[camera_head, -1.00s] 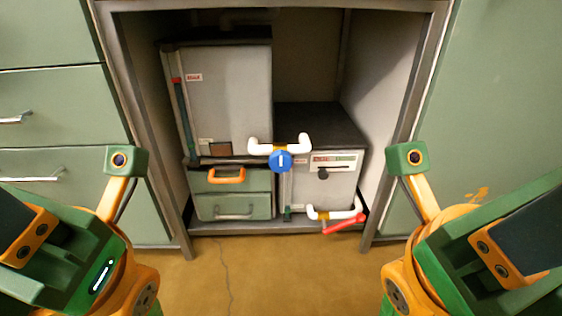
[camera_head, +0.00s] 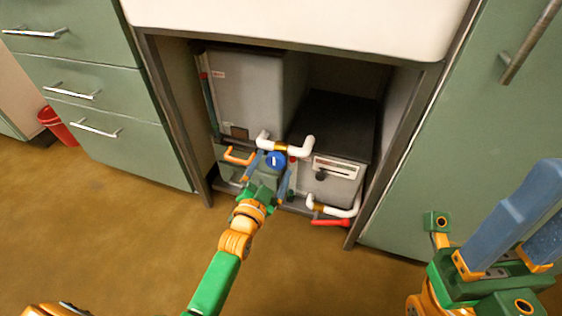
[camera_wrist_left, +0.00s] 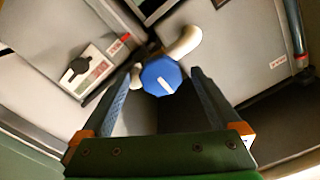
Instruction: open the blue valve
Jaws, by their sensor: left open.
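The blue valve (camera_head: 275,160) is a round blue knob with a white mark, on a white pipe (camera_head: 300,147) inside the open cabinet. My left gripper (camera_head: 271,173) is open, its two fingers reaching toward the knob from the front. In the left wrist view the blue valve (camera_wrist_left: 161,77) lies between the finger ends, and the left gripper (camera_wrist_left: 162,82) holds nothing. Whether the fingers touch the knob cannot be told. My right gripper (camera_head: 538,205) is at the right edge, open and empty, well away from the valve.
A red lever (camera_head: 330,222) sits on a lower white pipe at the right. An orange handle (camera_head: 240,157) is left of the valve. Grey boxes (camera_head: 245,90) stand behind. The cabinet frame (camera_head: 175,120) bounds the opening. The brown floor (camera_head: 120,220) in front is clear.

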